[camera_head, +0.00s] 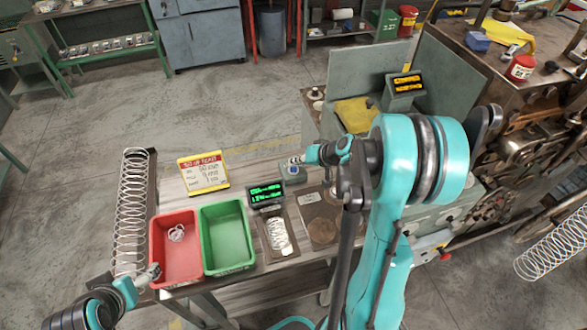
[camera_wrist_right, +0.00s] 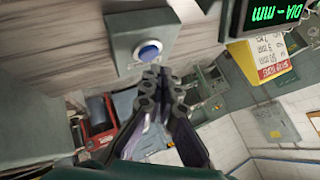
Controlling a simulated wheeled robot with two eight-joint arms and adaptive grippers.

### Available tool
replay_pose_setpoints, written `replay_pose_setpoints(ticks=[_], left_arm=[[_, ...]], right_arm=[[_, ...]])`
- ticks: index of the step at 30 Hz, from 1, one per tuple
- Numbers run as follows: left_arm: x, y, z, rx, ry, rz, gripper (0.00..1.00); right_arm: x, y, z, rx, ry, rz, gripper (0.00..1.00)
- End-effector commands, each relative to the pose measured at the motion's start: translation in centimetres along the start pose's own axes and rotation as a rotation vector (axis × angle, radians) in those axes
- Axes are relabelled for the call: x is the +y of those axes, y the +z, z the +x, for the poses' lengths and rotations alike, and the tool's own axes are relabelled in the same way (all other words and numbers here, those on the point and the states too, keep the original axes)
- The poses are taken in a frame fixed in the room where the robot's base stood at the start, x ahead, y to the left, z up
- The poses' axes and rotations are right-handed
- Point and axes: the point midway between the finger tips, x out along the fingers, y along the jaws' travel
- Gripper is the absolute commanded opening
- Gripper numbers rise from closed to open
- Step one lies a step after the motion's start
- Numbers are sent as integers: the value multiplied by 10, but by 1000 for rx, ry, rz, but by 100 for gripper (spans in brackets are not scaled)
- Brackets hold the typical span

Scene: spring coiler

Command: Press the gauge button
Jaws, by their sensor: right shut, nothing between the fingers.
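The gauge button is a blue round button (camera_wrist_right: 151,51) on a small grey box. In the head view the button box (camera_head: 292,170) stands on the bench just behind the gauge display (camera_head: 265,194), which has green digits. My right gripper (camera_head: 312,156) is shut and empty, close beside the box. In the right wrist view its fingertips (camera_wrist_right: 157,73) appear just below the button; I cannot tell whether they touch the box. A coiled spring (camera_head: 279,237) lies on the plate in front of the display. My left gripper (camera_head: 153,273) is small, near the red bin's left edge.
A red bin (camera_head: 155,240) with a small coil inside and an empty green bin (camera_head: 250,235) stand left of the gauge. A yellow-edged sign (camera_head: 204,174) is behind them. A long spring (camera_head: 131,210) lies at the left. Machinery stands at the right.

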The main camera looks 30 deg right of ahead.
Motion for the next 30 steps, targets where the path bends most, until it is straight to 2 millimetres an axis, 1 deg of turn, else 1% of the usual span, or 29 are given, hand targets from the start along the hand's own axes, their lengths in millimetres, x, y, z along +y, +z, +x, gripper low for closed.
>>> replay_pose_setpoints(ticks=[8, 16, 30], left_arm=[[0, 1, 1, 0, 0, 0, 90], [0, 6, 8, 0, 0, 0, 90], [0, 6, 9, 0, 0, 0, 90]], right_arm=[[1, 1, 1, 0, 0, 0, 0], [5, 5, 6, 0, 0, 0, 0], [5, 5, 7, 0, 0, 0, 0]])
